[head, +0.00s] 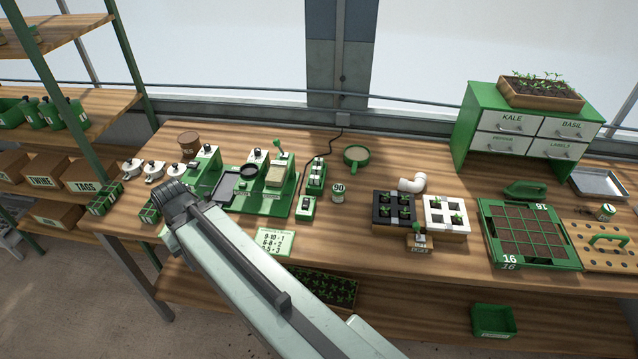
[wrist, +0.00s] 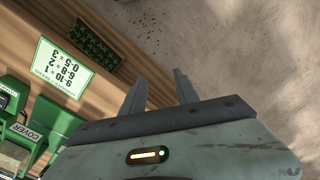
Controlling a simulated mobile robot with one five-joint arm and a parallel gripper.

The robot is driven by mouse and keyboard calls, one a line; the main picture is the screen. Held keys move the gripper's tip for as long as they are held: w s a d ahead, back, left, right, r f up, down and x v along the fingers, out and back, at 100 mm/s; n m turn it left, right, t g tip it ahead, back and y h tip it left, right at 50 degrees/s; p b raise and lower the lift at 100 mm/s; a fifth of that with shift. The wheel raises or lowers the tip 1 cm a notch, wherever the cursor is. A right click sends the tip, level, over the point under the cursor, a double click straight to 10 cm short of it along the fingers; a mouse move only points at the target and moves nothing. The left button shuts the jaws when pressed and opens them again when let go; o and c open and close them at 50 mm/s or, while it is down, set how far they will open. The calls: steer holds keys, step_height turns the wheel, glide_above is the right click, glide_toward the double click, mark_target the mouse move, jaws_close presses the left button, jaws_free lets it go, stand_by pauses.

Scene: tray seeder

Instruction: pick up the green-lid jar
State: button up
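A small white jar with a green top (head: 606,211) stands at the right of the bench, on or beside the pegboard-like wooden board; it looks like the green-lid jar. It does not show in the wrist view. My gripper (wrist: 159,84) shows in the wrist view with its two fingers apart and nothing between them. It is over the front side of the bench, near the number card, with floor beyond, far left of the jar. In the head view my arm crosses the lower left and I cannot make out the fingers.
A green-framed seed tray (head: 487,222) and a board with a green handle (head: 585,262) lie near the jar. A green drawer cabinet (head: 465,130) stands behind. The number card (wrist: 60,68) lies at the front.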

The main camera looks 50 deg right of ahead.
steer(key=shift+w+d+r, duration=0.1)
steer(key=shift+w+r, duration=0.05)
steer(key=shift+w, duration=0.1)
